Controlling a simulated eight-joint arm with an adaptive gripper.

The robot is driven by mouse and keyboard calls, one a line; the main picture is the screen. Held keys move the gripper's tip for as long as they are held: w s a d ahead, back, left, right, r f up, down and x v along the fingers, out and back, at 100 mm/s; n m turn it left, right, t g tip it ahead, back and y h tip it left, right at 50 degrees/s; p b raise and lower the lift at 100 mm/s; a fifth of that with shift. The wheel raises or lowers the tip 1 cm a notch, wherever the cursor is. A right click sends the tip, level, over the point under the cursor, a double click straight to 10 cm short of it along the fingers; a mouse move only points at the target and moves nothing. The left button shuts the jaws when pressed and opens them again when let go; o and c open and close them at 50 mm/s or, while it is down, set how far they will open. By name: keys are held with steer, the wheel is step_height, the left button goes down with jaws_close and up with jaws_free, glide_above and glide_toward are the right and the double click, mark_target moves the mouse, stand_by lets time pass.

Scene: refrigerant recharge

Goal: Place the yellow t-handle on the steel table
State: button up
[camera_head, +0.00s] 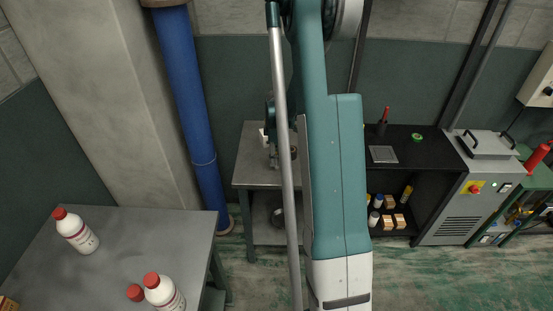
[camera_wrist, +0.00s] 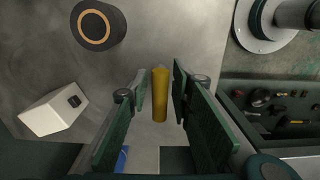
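The yellow t-handle (camera_wrist: 160,95) shows in the wrist view as an upright yellow bar between my fingers; its crossbar cannot be made out. My gripper (camera_wrist: 160,90) is open, with one green finger on each side of the yellow bar and a thin gap on both sides. Whether the handle rests on the grey surface below cannot be told. In the head view a grey metal table (camera_head: 120,232) stands at the lower left, and a smaller grey table (camera_head: 252,170) stands behind my arm. My gripper and the t-handle cannot be made out there.
White bottles with red caps (camera_head: 76,232) stand on the left table. In the wrist view, a black cylinder with an orange ring (camera_wrist: 97,25) and a white box (camera_wrist: 52,108) lie left of my fingers. A dark tool tray (camera_wrist: 275,110) and a round flange (camera_wrist: 262,25) are right.

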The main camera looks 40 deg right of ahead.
steer(key=shift+r, duration=0.2)
step_height(320, 180, up, 12)
steer(key=shift+f+p, duration=0.1)
steer(key=shift+p, duration=0.35)
stand_by(0.4)
stand_by(0.7)
steer(key=shift+a+r, duration=0.45)
steer(key=shift+a, duration=0.05)
steer(key=s+a+r+m+t+h, duration=0.1)
steer(key=s+a+r+m+t, duration=0.15)
steer(key=a+r, duration=0.75)
steer(key=s+a+r+m+t, duration=0.15)
steer(key=s+a+r, duration=0.35)
steer(key=a, duration=1)
steer(key=s+a+r+m+t, duration=0.1)
steer(key=s+a+m, duration=0.1)
steer(key=s+a, duration=0.6)
steer(key=s+a+r+m+t+y, duration=0.1)
steer(key=s+a+r+m+t, duration=0.1)
steer(key=s+a, duration=0.6)
steer(key=a+m, duration=0.1)
steer(key=a, duration=0.1)
steer(key=shift+a, duration=0.3)
